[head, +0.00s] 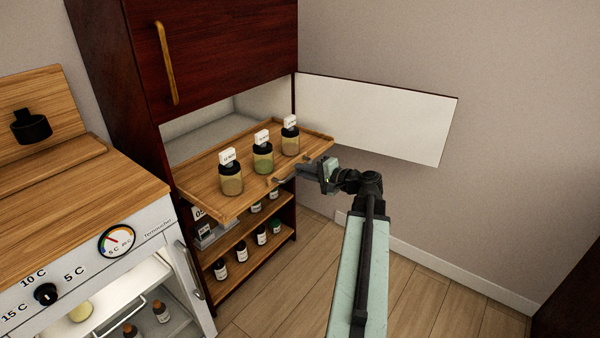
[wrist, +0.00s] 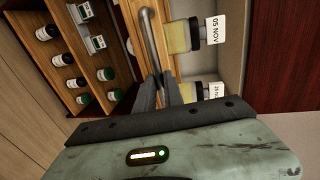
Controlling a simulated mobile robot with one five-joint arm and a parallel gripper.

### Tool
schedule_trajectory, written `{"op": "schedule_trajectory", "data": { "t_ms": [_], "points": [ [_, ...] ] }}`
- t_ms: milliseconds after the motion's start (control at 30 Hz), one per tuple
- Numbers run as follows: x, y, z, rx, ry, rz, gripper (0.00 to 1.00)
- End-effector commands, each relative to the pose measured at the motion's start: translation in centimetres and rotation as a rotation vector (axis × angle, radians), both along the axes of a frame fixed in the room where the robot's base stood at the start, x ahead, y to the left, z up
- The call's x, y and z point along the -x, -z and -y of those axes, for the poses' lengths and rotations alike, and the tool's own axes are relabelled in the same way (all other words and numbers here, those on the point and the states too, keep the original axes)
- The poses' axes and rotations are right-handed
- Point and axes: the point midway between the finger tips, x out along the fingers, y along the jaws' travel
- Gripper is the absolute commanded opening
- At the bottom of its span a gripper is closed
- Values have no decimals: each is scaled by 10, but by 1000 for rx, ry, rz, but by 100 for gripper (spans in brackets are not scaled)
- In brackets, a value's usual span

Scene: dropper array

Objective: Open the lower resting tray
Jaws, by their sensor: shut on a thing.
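The wooden tray (head: 208,187) sticks out of the dark red cabinet, and its front edge is well clear of the opening. Several small jars with dark lids and white tags stand upright on it, such as the green-filled jar (head: 263,158). A metal bar handle (head: 282,182) is on its front edge; it also shows in the wrist view (wrist: 150,38). My gripper (head: 298,173) is at the right end of this handle, shut on it. In the wrist view its two dark fingers (wrist: 160,88) meet at the handle, and their tips partly hide the grip.
A white-faced door (head: 385,118) hangs open to the right. Below the tray, an open shelf (head: 245,240) holds several small bottles. A white appliance (head: 150,250) with a wooden top stands at left. Wooden floor (head: 285,300) is free in front of the shelf.

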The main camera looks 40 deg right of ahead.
Motion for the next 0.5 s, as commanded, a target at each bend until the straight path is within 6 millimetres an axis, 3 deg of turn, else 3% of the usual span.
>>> {"op": "schedule_trajectory", "data": {
  "t_ms": [33,100,367,500],
  "points": [
    [-1,0,-3,-1,-5,1,21],
    [-2,0,-4,-2,-9,0,34],
    [-2,0,-6,-1,-11,0,34],
    [10,-4,-3,-2,-8,0,34]
  ]
}}
